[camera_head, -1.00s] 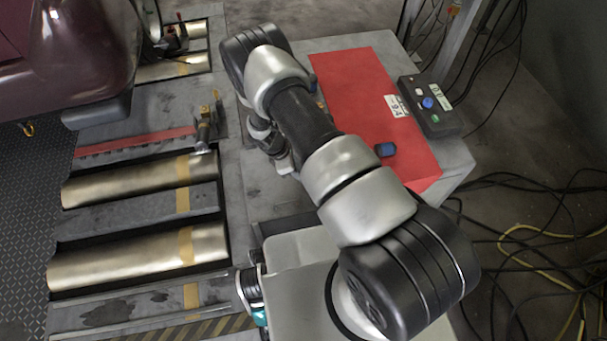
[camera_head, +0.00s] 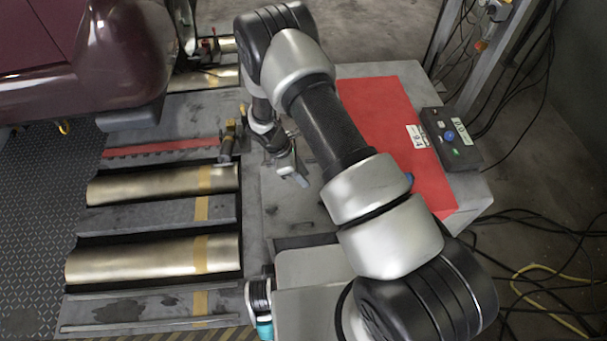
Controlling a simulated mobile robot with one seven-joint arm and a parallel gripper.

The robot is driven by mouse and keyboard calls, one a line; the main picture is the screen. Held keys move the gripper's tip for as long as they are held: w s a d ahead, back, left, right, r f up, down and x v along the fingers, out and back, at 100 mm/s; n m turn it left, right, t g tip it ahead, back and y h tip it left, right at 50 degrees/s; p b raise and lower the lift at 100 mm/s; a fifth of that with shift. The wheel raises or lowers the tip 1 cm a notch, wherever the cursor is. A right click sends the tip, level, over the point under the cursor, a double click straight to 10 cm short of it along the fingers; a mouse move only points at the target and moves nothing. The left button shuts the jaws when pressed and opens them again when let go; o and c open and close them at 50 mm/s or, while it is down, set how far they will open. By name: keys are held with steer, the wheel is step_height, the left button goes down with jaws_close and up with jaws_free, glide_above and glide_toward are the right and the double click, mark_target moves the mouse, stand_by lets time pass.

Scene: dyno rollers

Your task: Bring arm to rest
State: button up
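My arm reaches from the lower right up to an elbow at the top centre, then folds down. My gripper (camera_head: 298,176) hangs over the grey floor plate, left of the red panel (camera_head: 385,115). It is small and partly covered by my own wrist, so its fingers cannot be made out clearly. I see nothing certain held in it.
Metal rollers (camera_head: 150,258) lie at left beside a maroon car (camera_head: 70,60). A small tool-like object (camera_head: 227,142) stands near the upper roller. A control box (camera_head: 450,138) sits right of the red panel. Cables (camera_head: 545,270) cover the floor at right.

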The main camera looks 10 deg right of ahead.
steer(key=s+d+r+m+t+y, duration=0.15)
steer(key=r+m, duration=0.25)
steer(key=r, duration=1.3)
steer(key=d+r+m+t+y, duration=0.1)
steer(key=d+r+m, duration=0.3)
steer(key=r, duration=1.2)
steer(key=s+d+r+m+t+y, duration=0.1)
steer(key=s+r+m+t+y, duration=0.15)
steer(key=s+r+m, duration=1.1)
steer(key=s+r+n+p, duration=0.2)
steer(key=s+r+p, duration=0.1)
steer(key=r+p, duration=0.8)
steer(key=s+r+n+p, duration=0.2)
steer(key=s+r+p, duration=0.1)
steer(key=r+p, duration=0.9)
step_height(320, 180, up, 3)
steer(key=shift+s+d+f+t, duration=0.15)
steer(key=shift+s+t, duration=0.25)
